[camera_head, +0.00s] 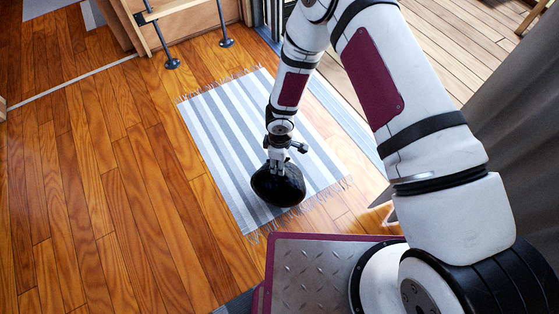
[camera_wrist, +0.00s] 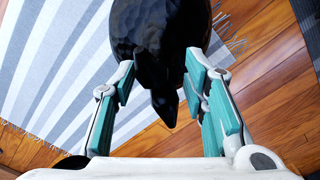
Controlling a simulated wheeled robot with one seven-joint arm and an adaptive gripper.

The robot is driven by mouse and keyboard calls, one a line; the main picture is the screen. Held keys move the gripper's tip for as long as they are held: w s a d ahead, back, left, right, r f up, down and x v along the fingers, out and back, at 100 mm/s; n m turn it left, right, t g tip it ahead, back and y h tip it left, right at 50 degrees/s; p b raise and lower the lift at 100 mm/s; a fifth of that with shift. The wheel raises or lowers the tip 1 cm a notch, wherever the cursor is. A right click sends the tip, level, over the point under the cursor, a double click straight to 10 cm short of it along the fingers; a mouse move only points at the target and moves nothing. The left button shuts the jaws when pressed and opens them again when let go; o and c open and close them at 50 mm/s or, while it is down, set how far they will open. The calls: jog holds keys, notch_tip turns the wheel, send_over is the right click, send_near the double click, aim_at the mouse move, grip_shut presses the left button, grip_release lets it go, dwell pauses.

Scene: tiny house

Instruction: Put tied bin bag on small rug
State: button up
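The tied bin bag (camera_head: 277,186), black and rounded, shows over the front part of the small rug (camera_head: 218,128), which has grey and white stripes and fringed ends. My gripper (camera_head: 275,166) points down at the top of the bag. In the wrist view the bag (camera_wrist: 160,25) fills the top centre, its pointed tied end toward the camera. The two teal-padded fingers (camera_wrist: 162,66) stand apart, one on each side of the bag's upper part. Whether they press on it is unclear. The bag's underside is hidden, so I cannot tell whether it touches the rug.
Wooden floor (camera_head: 95,190) is clear to the left of the rug. A wooden piece of furniture with dark metal legs (camera_head: 172,62) stands beyond the rug. A grey curtain (camera_head: 500,110) hangs at the right, beside a planked deck (camera_head: 450,45).

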notch_tip(320, 180, up, 12)
jog(key=p, duration=0.5)
jog(key=shift+r, duration=0.1)
